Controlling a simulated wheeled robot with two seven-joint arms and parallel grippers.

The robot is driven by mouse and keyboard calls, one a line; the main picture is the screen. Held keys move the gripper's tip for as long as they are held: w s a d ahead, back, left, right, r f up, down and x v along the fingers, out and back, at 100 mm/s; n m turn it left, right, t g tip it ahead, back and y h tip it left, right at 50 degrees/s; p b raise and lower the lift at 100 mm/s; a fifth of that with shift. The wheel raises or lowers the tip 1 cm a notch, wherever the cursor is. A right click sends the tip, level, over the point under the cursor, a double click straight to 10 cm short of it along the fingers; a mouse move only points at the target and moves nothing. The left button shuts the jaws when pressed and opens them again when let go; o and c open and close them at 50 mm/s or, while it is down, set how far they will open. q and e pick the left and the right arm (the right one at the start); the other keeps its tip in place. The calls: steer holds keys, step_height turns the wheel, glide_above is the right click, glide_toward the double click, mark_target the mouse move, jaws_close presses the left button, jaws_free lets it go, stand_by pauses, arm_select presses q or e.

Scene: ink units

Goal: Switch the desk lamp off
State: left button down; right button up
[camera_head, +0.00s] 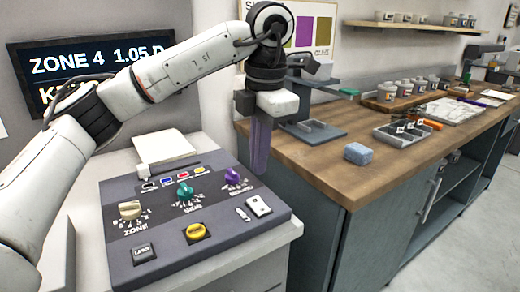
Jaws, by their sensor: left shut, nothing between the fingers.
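My left gripper (260,168) is shut and empty, pointing straight down. Its fingers appear over the right rear part of a dark grey control panel (165,272), near the purple knob (232,177). I cannot tell whether they touch the panel. No desk lamp is clearly recognisable. A grey stand with an arm (318,68) on the bench is partly hidden by my gripper. My right gripper is out of view.
A wooden-topped bench (400,165) runs along the right, its near corner close to the panel. It holds a blue block (358,153), a grey divided tray (405,132) and several cups. A lit display (95,62) hangs behind my left arm. The floor at lower right is clear.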

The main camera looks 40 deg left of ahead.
mark_target(256, 201)
arm_select(q)
steer(key=f, duration=0.5)
steer(key=a+f, duration=0.1)
steer(key=f, duration=0.1)
steer(key=shift+w+f, duration=0.2)
steer(key=shift+f, duration=0.2)
steer(key=shift+d, duration=0.1)
